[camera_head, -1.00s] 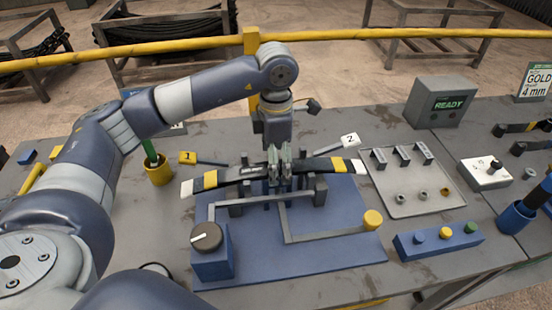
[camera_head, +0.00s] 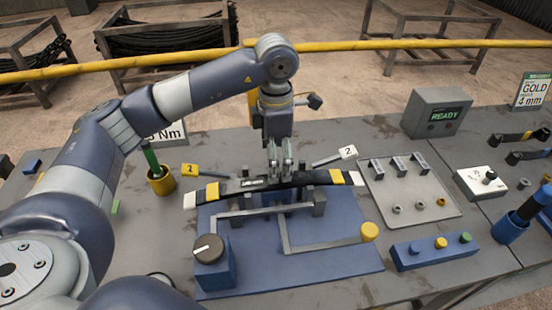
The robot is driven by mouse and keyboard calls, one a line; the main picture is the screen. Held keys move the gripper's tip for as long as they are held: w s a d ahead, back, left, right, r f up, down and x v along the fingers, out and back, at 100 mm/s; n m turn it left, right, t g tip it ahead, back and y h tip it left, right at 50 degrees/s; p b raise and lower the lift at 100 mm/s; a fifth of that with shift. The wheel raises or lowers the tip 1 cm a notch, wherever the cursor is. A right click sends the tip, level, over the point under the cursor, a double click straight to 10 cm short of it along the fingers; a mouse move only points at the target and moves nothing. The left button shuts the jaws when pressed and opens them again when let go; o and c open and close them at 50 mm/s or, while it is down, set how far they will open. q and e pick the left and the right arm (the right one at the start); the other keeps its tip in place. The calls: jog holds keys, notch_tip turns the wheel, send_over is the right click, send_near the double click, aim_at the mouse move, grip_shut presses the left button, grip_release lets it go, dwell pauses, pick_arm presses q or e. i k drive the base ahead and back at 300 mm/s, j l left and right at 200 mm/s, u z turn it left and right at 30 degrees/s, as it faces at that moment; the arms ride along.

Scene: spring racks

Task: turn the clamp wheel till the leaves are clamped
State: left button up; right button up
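The leaves, a dark stack with yellow bands and white ends (camera_head: 235,187), lie across a blue fixture (camera_head: 330,262). My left gripper (camera_head: 281,176) points down over the middle of the stack. Its two fingers stand a little apart, tips at or just above the leaves; contact is unclear, and no leaf is seen lifted. A black knob with a white pointer (camera_head: 208,248), possibly the clamp wheel, sits on a blue block at the fixture's front left. A grey bent bar runs to a yellow knob (camera_head: 369,232) at the right. My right gripper is not in view.
A yellow cup (camera_head: 161,182) stands left of the fixture. A grey tray (camera_head: 420,203) with small parts and a blue button box (camera_head: 436,251) are at the right. A yellow rail (camera_head: 400,44) crosses the back.

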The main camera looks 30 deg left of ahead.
aim_at(209, 250)
jog(key=k+l, duration=0.5)
jog(key=k, duration=0.2)
jog(key=k+l, duration=0.5)
jog(key=k, duration=0.15)
